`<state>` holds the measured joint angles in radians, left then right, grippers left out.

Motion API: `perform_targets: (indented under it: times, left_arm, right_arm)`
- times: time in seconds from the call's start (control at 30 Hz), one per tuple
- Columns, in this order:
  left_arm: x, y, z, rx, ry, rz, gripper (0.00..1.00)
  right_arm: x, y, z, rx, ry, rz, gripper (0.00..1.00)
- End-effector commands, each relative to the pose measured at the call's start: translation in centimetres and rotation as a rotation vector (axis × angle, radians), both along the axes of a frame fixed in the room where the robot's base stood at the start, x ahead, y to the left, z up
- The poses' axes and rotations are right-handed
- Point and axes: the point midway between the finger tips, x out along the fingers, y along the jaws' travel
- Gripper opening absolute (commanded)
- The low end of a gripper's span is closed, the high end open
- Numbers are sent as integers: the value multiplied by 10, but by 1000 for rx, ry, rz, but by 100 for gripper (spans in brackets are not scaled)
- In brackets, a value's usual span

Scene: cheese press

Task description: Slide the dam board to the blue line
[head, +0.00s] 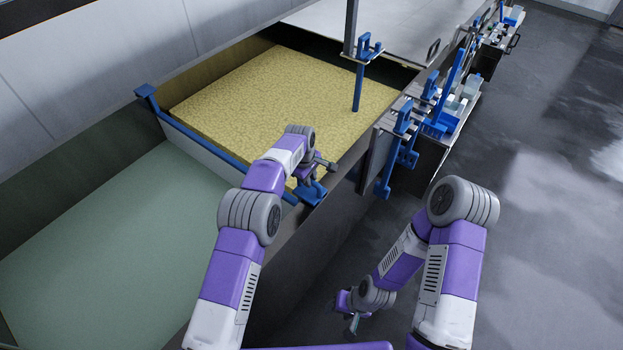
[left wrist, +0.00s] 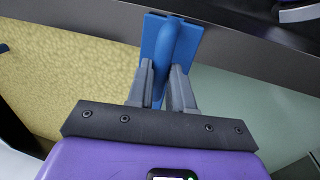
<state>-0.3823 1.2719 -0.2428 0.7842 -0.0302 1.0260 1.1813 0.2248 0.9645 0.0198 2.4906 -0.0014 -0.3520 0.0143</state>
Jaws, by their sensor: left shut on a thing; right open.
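The dam board (head: 200,153) is a pale panel with a blue top rail, standing across the vat (head: 75,172) between the yellow curd (head: 270,92) and the green liquid (head: 105,240). Blue end brackets sit at both vat walls. My left gripper (head: 309,182) is at the near end, shut on the board's blue handle. In the left wrist view its fingers (left wrist: 163,85) close on either side of the blue handle (left wrist: 168,45). My right gripper (head: 352,322) is open and empty, low outside the vat. I cannot make out a separate blue line.
Blue tools (head: 402,130) hang outside that wall, near a cart (head: 455,115) with bins. The floor at right is clear.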

Motion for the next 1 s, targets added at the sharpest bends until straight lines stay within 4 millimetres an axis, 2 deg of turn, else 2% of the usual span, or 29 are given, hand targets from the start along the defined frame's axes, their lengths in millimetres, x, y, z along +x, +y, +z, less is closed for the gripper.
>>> perform_targets:
  times: [0.3, 0.33, 0.47, 0.5, 0.8, 1.0]
  left_arm:
    - [5, -1, 4, -6, -20, 2, 0]
    - [5, -1, 4, -6, -20, 2, 24]
    - [4, -1, 4, -5, -17, 1, 44]
    - [4, -1, 4, -5, -15, 1, 46]
    - [2, -1, 5, -4, -11, 1, 46]
    - [-2, 3, 33, -5, -14, 1, 46]
  right_arm:
    - [0, 0, 0, 0, 0, 0, 55]
    - [0, 0, 0, 0, 0, 0, 55]
    - [0, 0, 0, 0, 0, 0, 55]
    - [0, 0, 0, 0, 0, 0, 55]
    - [0, 0, 0, 0, 0, 0, 55]
    - [0, 0, -1, 0, 0, 0, 55]
